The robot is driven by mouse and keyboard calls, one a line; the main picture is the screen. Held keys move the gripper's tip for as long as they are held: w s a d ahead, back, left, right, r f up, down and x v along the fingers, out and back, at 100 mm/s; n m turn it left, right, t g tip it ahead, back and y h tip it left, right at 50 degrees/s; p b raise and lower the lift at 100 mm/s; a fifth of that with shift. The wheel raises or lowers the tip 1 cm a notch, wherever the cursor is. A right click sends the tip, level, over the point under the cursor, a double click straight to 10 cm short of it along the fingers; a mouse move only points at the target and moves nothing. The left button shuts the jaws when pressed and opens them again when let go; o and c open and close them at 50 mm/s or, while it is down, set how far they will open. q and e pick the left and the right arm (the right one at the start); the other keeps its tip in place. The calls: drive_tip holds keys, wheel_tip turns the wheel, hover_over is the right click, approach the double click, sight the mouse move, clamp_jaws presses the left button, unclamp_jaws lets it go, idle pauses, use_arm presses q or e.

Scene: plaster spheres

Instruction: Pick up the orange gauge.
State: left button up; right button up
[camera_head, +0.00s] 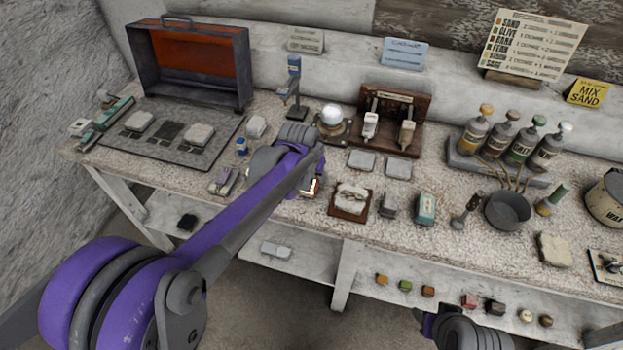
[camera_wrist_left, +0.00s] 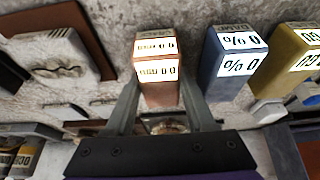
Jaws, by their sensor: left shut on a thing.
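The orange gauge (camera_wrist_left: 158,92) is a small upright block with white display panels, seen in the left wrist view. My left gripper (camera_wrist_left: 160,84) has one finger on each side of it and is shut on it. In the head view my left gripper (camera_head: 314,184) is mostly hidden behind my own arm, and only a bright bit of the gauge shows beside it. I cannot tell whether the gauge is clear of the table. Part of my right arm's end (camera_head: 432,322) shows at the bottom of the head view; its fingers cannot be made out.
A blue gauge (camera_wrist_left: 233,72) and a yellow gauge (camera_wrist_left: 283,82) stand to the right of the orange one in the wrist view. A plaster piece on a brown board (camera_head: 350,199) lies close by. Bottles (camera_head: 472,137), a grey bowl (camera_head: 508,211) and an open case (camera_head: 243,62) occupy the bench.

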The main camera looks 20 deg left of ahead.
use_arm(q)
clamp_jaws()
drive_tip(key=shift+r, duration=0.2)
wheel_tip(320, 180, up, 10)
drive_tip(key=shift+r+p, duration=0.1)
drive_tip(key=shift+p, duration=0.5)
